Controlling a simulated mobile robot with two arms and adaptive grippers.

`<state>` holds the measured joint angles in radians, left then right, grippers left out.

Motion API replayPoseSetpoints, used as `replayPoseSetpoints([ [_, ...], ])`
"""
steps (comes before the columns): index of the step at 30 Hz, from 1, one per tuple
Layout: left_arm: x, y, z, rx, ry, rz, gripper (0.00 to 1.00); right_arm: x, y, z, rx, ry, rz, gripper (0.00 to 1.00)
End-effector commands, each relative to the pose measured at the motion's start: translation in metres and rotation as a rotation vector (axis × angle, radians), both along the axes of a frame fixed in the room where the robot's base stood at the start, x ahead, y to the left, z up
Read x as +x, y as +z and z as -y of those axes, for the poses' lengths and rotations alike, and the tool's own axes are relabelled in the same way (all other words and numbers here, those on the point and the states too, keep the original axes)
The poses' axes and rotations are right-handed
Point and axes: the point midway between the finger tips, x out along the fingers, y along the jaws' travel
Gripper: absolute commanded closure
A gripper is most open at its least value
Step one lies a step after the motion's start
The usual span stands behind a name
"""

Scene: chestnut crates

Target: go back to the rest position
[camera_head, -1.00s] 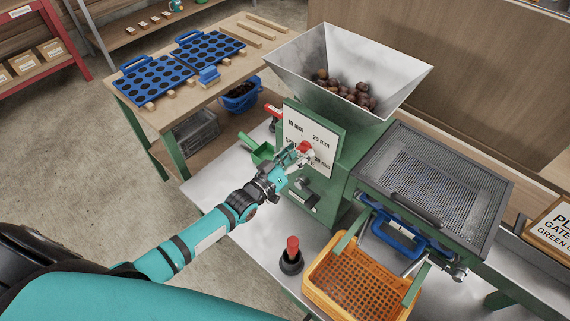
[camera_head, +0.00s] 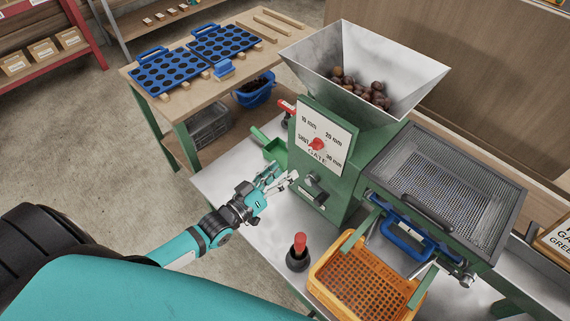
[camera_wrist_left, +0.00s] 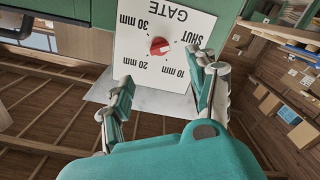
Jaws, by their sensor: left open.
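My left gripper (camera_head: 277,182) is open and empty in the head view, in front of the green machine (camera_head: 346,184) and a little left of its lower front. In the left wrist view its two fingers (camera_wrist_left: 162,100) stand apart, with the gate dial plate (camera_wrist_left: 180,22) beyond them. The red gate knob (camera_wrist_left: 159,46) shows between the fingers and apart from them. In the head view the red knob (camera_head: 317,143) sits on the white plate marked SHUT, 10 mm, 20 mm and 30 mm. My right gripper is in neither view.
A metal hopper (camera_head: 330,60) holds chestnuts. An orange crate (camera_head: 330,267) and a black-and-red object (camera_head: 299,252) stand at the front. A green scoop (camera_head: 272,148) lies left of the machine. A wooden table (camera_head: 135,75) bears blue trays. Open floor lies at left.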

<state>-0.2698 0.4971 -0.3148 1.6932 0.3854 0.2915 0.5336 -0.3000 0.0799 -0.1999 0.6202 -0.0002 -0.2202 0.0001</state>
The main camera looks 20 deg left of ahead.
Motion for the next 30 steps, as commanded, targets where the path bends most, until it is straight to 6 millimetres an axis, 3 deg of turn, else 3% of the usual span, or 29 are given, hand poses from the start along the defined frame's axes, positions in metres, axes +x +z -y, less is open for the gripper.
replayPoseSetpoints([
  [7,0.0,-0.002,0.0,0.003,0.002,-0.004,0.4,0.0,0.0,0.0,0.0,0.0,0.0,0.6],
  [11,-0.003,-0.033,-0.007,0.049,0.023,-0.057,0.4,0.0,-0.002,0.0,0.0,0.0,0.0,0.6],
  [14,-0.012,-0.087,-0.018,0.139,0.054,-0.155,0.4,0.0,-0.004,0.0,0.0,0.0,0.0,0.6],
  [16,-0.027,-0.137,-0.028,0.222,0.074,-0.249,0.4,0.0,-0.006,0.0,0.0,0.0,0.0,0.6],
  [20,-0.069,-0.227,-0.043,0.373,0.084,-0.443,0.4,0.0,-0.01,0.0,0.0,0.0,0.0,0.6],
  [24,-0.135,-0.313,-0.051,0.518,0.053,-0.658,0.4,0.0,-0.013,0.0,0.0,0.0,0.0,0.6],
  [26,-0.169,-0.345,-0.051,0.575,0.027,-0.75,0.4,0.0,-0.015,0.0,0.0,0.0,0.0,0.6],
  [30,-0.255,-0.406,-0.046,0.69,-0.065,-0.96,0.4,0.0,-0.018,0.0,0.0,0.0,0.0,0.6],
])
